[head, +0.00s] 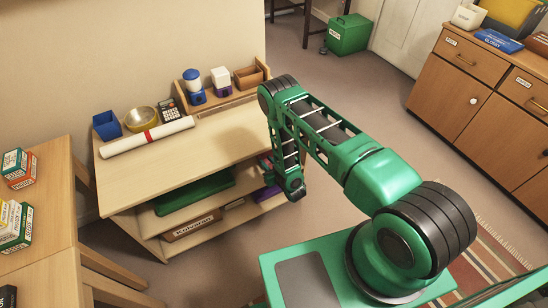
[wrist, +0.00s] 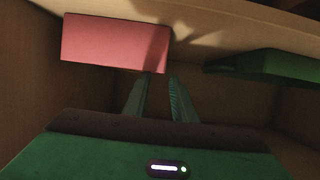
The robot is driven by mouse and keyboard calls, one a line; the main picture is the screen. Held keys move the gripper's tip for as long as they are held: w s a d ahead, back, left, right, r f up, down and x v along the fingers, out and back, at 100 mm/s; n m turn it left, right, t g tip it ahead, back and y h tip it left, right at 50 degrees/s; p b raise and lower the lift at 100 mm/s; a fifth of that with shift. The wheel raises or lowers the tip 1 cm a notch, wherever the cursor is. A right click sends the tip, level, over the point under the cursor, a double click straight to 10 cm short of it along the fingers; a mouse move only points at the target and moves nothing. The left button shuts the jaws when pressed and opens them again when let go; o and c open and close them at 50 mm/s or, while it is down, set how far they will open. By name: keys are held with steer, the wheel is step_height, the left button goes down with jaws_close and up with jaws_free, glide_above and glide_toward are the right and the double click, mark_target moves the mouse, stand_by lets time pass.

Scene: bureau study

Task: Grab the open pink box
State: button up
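The pink box (wrist: 115,42) is in the upper left of the wrist view, inside a brown wooden compartment. I see one flat pink face of it; whether its top is open cannot be told. My gripper (wrist: 160,78) has its two green fingers apart with nothing seen between them. The fingertips are at the lower right edge of the pink box in the picture; whether they touch it cannot be told. In the head view my arm reaches down at the right end of the wooden bureau (head: 180,160), and the fingers are hidden there.
A dark green object (wrist: 270,66) lies to the right in the wrist view, with wooden walls close around. On the bureau top are a rolled paper (head: 147,136), a bowl (head: 140,118) and a blue box (head: 107,125). A green folder (head: 195,192) lies on its shelf.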

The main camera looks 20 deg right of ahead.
steer(key=shift+x, duration=3)
steer(key=shift+s+a+f, duration=0.1)
steer(key=shift+a, duration=0.05)
jaws_close()
